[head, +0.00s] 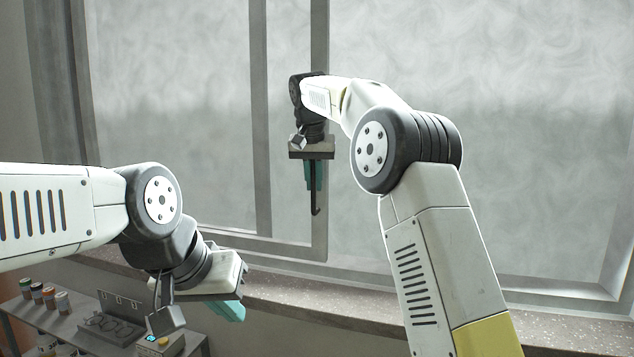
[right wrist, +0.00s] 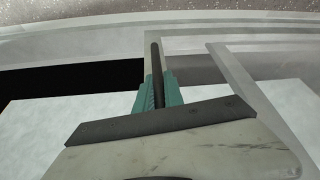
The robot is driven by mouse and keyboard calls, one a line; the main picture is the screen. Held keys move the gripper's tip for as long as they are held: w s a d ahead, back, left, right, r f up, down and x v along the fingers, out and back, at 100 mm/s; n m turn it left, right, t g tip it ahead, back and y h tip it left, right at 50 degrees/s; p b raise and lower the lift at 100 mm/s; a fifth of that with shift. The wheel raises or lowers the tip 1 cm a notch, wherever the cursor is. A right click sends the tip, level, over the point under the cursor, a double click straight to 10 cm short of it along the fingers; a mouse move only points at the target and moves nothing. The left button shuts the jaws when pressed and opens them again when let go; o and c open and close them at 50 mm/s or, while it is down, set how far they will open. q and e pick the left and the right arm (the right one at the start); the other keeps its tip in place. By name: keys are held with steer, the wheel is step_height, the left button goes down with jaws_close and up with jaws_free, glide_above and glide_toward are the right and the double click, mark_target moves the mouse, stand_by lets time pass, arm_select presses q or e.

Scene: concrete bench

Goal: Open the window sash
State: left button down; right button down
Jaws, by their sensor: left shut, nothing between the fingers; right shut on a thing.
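The window sash has a pale grey vertical stile (head: 320,230) near the middle of the head view, with cloudy glass beside it. A thin dark upright handle (head: 316,205) is on this stile; its lower end shows below my right gripper. My right gripper (head: 314,185) is shut on the handle, its teal fingers on either side of the bar. In the right wrist view, the handle (right wrist: 157,70) runs between the teal fingers (right wrist: 158,95). The handle's upper part is hidden by the gripper. My left gripper (head: 230,310) is shut and empty, low at the left, apart from the window.
A second vertical frame bar (head: 259,130) stands left of the handle's stile. A speckled sill (head: 330,305) runs below the window.

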mark_target(313, 166)
steer(key=c, duration=1.7)
jaws_free()
steer(key=shift+r, duration=0.1)
steer(key=v, duration=0.7)
steer(key=shift+s+r, duration=0.2)
steer(key=shift+r, duration=0.15)
